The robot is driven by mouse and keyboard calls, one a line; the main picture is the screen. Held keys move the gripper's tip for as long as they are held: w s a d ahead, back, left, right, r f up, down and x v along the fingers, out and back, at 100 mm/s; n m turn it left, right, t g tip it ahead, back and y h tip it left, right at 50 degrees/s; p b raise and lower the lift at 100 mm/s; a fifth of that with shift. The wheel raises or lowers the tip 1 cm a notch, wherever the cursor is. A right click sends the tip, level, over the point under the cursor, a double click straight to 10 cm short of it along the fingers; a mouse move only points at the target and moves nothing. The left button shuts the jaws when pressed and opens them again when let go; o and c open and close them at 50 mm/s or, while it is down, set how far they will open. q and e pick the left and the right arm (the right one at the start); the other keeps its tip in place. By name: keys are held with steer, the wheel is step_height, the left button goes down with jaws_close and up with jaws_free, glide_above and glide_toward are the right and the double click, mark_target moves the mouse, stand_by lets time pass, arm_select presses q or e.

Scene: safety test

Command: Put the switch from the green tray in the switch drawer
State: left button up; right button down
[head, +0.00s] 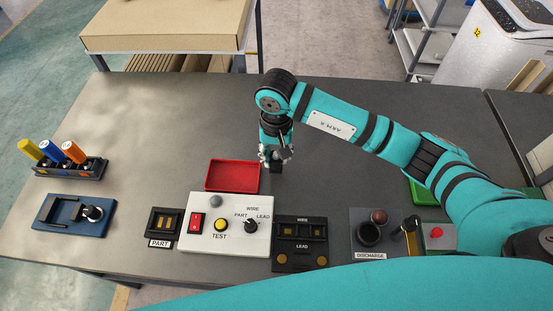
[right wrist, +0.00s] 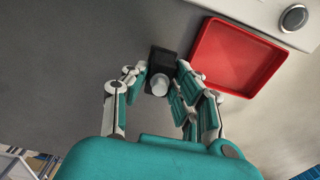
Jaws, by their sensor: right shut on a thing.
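In the head view the switch (head: 273,166) is dark and partly covered by the fingers. The green tray (head: 416,192) is mostly hidden under my right arm; its contents cannot be seen. I cannot make out a switch drawer. My left gripper is not in view.
A red tray (head: 232,176) looks empty, beside the held switch. In front stand a white test panel (head: 230,240), a black wire and lead block (head: 300,260), a PART block (head: 163,223) and a discharge unit (head: 370,238). A blue fixture (head: 62,212) lies left. The table's back left is clear.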

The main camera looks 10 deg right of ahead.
mark_target(276, 157)
steer(key=f, duration=0.2)
steer(key=shift+s+f+p, duration=0.2)
steer(key=shift+f+p, duration=0.1)
steer(key=shift+p, duration=0.1)
steer(key=shift+f, duration=0.2)
steer(key=shift+f, duration=0.1)
steer(key=shift+f+b, duration=0.15)
steer(key=shift+b, duration=0.15)
steer(key=c, duration=1.1)
jaws_free()
steer(key=shift+r, duration=0.2)
